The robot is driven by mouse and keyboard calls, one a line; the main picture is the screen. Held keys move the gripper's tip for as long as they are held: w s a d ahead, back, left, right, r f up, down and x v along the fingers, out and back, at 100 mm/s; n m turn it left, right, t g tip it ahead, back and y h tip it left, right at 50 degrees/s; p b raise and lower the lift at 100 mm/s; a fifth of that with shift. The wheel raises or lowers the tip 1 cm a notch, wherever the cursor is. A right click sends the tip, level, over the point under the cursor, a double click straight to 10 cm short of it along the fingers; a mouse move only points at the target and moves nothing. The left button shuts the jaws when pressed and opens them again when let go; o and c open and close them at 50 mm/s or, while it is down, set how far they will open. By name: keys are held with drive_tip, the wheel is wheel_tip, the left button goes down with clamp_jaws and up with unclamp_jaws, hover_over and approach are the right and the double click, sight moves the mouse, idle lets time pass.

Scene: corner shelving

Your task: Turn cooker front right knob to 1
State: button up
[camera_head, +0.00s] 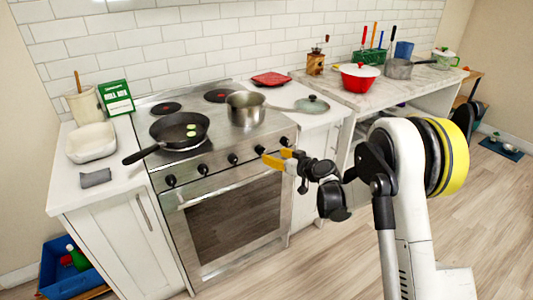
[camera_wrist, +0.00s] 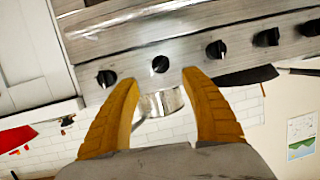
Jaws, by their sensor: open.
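The steel cooker (camera_head: 234,187) has a row of several black knobs along its front panel. In the head view the rightmost knob (camera_head: 284,141) and the second from right (camera_head: 259,149) are closest to my gripper (camera_head: 275,157). The wrist view is upside down; there the cooker's rightmost knob (camera_wrist: 107,78) is at left. The second knob (camera_wrist: 160,64) shows between and just beyond the yellow fingertips of my gripper (camera_wrist: 160,80). My gripper is open and empty, in front of the panel. I cannot tell whether a fingertip touches a knob, nor read the knob markings.
A frying pan (camera_head: 180,131) and a saucepan (camera_head: 246,108) stand on the hob. The pan's handle (camera_head: 141,155) sticks out over the front left edge. The oven door handle (camera_head: 226,189) runs below the knobs. The floor in front is clear.

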drive_tip(key=shift+v, duration=1.7)
